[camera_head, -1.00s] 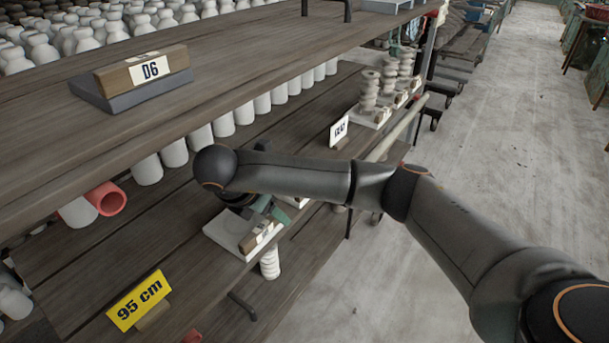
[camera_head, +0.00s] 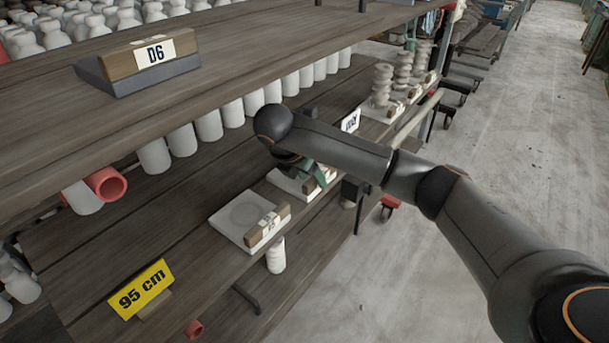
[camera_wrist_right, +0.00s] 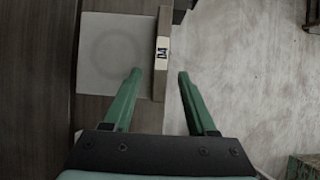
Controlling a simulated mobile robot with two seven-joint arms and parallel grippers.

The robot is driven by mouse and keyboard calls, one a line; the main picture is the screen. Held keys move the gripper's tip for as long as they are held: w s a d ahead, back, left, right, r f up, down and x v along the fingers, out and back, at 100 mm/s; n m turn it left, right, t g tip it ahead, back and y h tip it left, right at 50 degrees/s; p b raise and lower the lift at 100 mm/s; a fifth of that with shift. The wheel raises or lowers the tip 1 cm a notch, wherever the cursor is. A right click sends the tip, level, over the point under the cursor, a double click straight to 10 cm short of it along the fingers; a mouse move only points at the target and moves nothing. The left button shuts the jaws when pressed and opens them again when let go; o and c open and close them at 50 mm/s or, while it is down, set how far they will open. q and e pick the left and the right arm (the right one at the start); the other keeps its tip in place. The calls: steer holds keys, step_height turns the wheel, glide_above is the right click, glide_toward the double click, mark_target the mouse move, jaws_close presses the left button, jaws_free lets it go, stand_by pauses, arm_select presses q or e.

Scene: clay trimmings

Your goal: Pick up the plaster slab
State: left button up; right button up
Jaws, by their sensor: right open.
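A pale square plaster slab (camera_head: 232,222) with a faint ring mark lies bare on the lower shelf, a labelled wooden block along its front edge. A second pale slab (camera_head: 285,184) lies just beyond it, partly hidden by my right gripper (camera_head: 306,180). In the right wrist view a slab (camera_wrist_right: 105,78) with a ring mark lies ahead and left. My right gripper (camera_wrist_right: 157,74) is open and empty there: its left finger overlaps the slab's near right part in the picture, its right finger shows over the floor. I cannot tell the height between them. My left gripper is not in view.
The upper shelf (camera_head: 180,115) overhangs the lower one and carries white bottles and a D6 block (camera_head: 150,60). A yellow 95 cm sign (camera_head: 141,288) stands front left. Stacked clay pieces (camera_head: 382,85) stand farther back. The aisle floor (camera_head: 530,180) on the right is clear.

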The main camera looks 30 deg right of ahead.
steer(key=d, duration=0.1)
steer(key=w+d, duration=0.1)
steer(key=shift+d, duration=0.3)
steer(key=shift+d+f, duration=0.1)
steer(key=shift+f, duration=0.45)
jaws_close()
steer(key=shift+w, duration=0.1)
stand_by(0.9)
